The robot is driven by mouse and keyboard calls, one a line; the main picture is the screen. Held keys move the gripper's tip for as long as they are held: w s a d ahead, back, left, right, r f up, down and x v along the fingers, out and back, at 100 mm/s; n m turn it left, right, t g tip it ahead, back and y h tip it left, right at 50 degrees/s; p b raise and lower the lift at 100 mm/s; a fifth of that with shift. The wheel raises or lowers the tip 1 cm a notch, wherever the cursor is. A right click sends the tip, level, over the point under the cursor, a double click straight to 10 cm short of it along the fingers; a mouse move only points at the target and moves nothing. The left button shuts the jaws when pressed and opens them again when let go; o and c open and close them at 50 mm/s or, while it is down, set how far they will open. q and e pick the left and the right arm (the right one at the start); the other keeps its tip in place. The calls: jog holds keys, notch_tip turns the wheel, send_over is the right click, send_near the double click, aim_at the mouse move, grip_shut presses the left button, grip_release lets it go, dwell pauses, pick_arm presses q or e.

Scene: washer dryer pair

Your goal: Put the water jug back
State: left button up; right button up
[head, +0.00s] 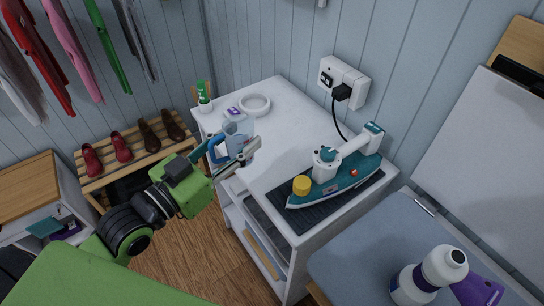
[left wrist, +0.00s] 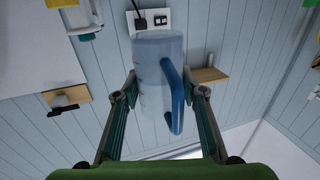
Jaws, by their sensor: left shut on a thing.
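The water jug (head: 238,137) is clear and bluish with a blue handle. In the head view it is at the left front edge of the white cabinet top (head: 300,131); I cannot tell whether it touches the top. My left gripper (head: 245,153) is shut on the jug. In the left wrist view the jug (left wrist: 155,72) is between the two fingers, with its blue handle (left wrist: 175,98) toward the right finger. The fingers partly hide the jug in the head view. My right gripper is not in view.
A teal and white iron (head: 343,172) stands on a dark mat (head: 320,205) on the cabinet, with a yellow cap by it. A white ring (head: 255,105), a small box and a green tube (head: 203,95) are at the back left. The cabinet's middle is clear. A bottle (head: 425,275) stands front right.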

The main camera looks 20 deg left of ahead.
pick_arm(q)
jog(key=shift+w+r, duration=0.2)
jog(key=w+d+f+b, duration=0.1)
jog(key=w+f+b, duration=0.1)
jog(key=w+f, duration=0.1)
jog(key=w+d+f+b, duration=0.1)
jog(key=w+f+b, duration=0.1)
jog(key=w, duration=0.4)
jog(key=w+d+f+b, duration=0.1)
jog(key=w+f+b, duration=0.1)
jog(key=w+f, duration=0.2)
jog(key=shift+w+f, duration=0.15)
jog(key=shift+w, duration=0.1)
notch_tip(320, 180, down, 3)
jog(key=shift+w+f, duration=0.1)
jog(key=shift+w, duration=0.05)
jog(key=shift+f, duration=0.15)
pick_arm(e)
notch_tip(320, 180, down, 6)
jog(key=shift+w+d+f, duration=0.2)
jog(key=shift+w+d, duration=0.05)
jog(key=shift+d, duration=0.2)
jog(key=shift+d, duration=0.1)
